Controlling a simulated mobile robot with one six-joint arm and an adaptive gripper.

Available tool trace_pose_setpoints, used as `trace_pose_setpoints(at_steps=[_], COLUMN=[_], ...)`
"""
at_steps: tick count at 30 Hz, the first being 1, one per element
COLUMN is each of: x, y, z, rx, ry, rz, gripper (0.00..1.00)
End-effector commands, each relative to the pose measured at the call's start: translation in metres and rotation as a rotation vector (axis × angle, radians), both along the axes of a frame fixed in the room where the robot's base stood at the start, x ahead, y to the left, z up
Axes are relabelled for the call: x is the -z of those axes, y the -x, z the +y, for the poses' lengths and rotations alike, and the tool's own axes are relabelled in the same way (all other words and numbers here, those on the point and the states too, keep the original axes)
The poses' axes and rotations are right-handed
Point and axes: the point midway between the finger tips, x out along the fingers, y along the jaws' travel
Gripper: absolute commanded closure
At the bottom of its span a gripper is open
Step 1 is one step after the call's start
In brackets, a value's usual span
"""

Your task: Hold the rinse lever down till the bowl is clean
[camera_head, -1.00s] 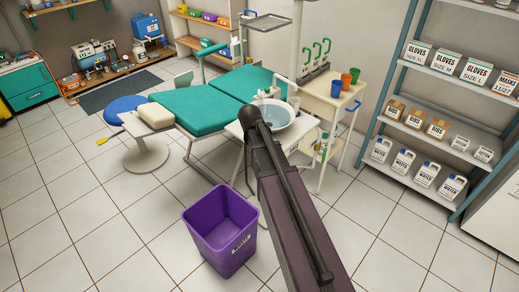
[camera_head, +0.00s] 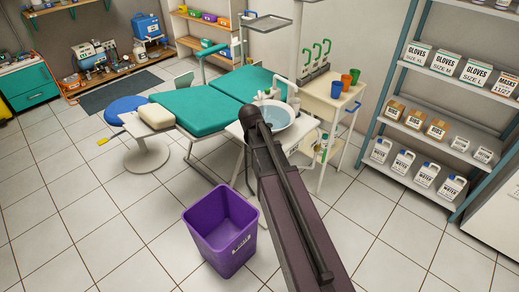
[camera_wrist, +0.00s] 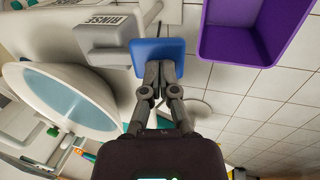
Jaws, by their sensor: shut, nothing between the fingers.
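The blue pad of the rinse lever (camera_wrist: 158,46) shows in the wrist view, beside a grey block labelled RINSE (camera_wrist: 104,24). My gripper (camera_wrist: 157,68) is shut and empty. Its fingertips overlap the pad's lower edge in the picture; I cannot tell if they press it. The white bowl (camera_wrist: 28,72) is left of the fingers, with blue inside. In the head view the bowl (camera_head: 294,123) stands beside the dental chair, partly behind my arm, which hides the lever and my gripper. I cannot make out any dirt in the bowl.
A purple bin (camera_head: 222,232) stands on the floor in front, and shows in the wrist view too (camera_wrist: 243,30). The green chair (camera_head: 195,110) is left of the bowl. A white cart with cups (camera_head: 337,89) is close on the right, then shelves (camera_head: 412,134).

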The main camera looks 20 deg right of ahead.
Motion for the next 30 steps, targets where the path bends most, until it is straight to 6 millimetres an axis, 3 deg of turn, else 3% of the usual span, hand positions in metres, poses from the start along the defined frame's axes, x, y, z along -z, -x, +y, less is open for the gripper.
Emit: trace_pose_setpoints(at_steps=[30], x=[-0.020], y=[0.000], z=[0.000], rx=[0.000], ry=[0.000], rz=[0.000], gripper=[1.00])
